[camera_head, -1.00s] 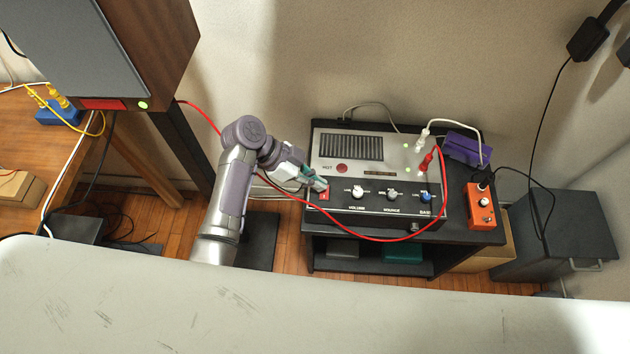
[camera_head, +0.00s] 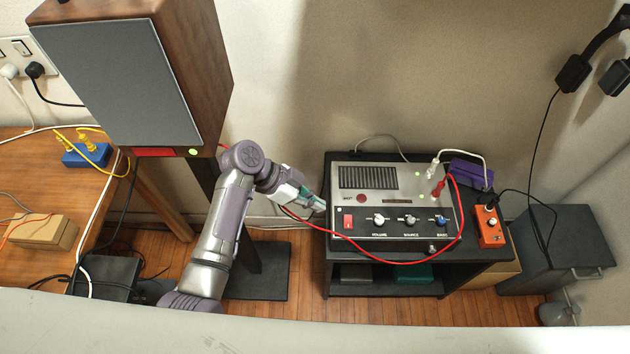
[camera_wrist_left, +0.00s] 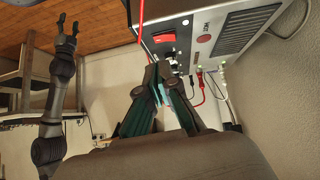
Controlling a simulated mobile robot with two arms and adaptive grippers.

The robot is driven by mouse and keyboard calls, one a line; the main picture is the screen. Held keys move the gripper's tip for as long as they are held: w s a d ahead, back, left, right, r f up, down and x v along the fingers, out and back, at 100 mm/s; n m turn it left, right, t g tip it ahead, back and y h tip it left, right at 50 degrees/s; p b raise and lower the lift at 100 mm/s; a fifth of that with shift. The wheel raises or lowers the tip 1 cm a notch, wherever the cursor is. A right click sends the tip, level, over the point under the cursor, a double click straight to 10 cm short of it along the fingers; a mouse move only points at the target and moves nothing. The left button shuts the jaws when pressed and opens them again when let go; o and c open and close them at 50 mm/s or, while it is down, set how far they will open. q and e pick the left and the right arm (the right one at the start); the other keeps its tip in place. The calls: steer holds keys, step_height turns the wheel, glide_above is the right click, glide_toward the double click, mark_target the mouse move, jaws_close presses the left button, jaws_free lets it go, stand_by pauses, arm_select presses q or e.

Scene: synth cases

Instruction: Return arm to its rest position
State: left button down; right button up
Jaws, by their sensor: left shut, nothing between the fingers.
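My left gripper (camera_head: 319,204) is shut and empty. In the head view it is just left of the amplifier's red switch (camera_head: 348,221), with a small gap in the picture. In the left wrist view its fingertips (camera_wrist_left: 158,76) are together below the red switch (camera_wrist_left: 165,37) in the picture. The amplifier (camera_head: 395,207) has a silver top and a black front with several knobs. My right gripper (camera_wrist_left: 67,30) shows at the far left of the left wrist view, fingers spread, with nothing seen between them. It is not in the head view.
The amplifier stands on a black shelf stand (camera_head: 480,258). A red cable (camera_head: 400,262) loops in front of it and passes near my left gripper. A large speaker (camera_head: 125,85) stands left of the arm. An orange pedal (camera_head: 489,226) is on the right. Bare wall lies behind.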

arm_select(q)
steer(key=s+a+f+n+t+y, duration=0.1)
steer(key=s+a+f+n+y, duration=0.35)
steer(key=f, duration=0.85)
steer(key=s+a+f+n+y, duration=0.1)
steer(key=s+a+f+n, duration=0.6)
steer(key=f, duration=0.7)
steer(key=s+a+f+n+y, duration=0.1)
steer(key=s+a+f, duration=0.2)
steer(key=s, duration=0.6)
steer(key=s+a+f+n+y, duration=0.1)
steer(key=s+a+f, duration=0.2)
steer(key=s, duration=0.6)
steer(key=s+a+f+n+y, duration=0.1)
steer(key=s+a+f, duration=0.2)
steer(key=s+f, duration=0.3)
steer(key=s, duration=0.3)
steer(key=shift+s+a+f, duration=0.15)
steer(key=shift+s+a, duration=0.15)
steer(key=shift+s, duration=0.1)
arm_select(e)
steer(key=shift+a, duration=0.3)
arm_select(q)
steer(key=shift+w+d+y, duration=0.1)
steer(key=shift+y, duration=0.15)
arm_select(e)
steer(key=shift+s+a, duration=0.1)
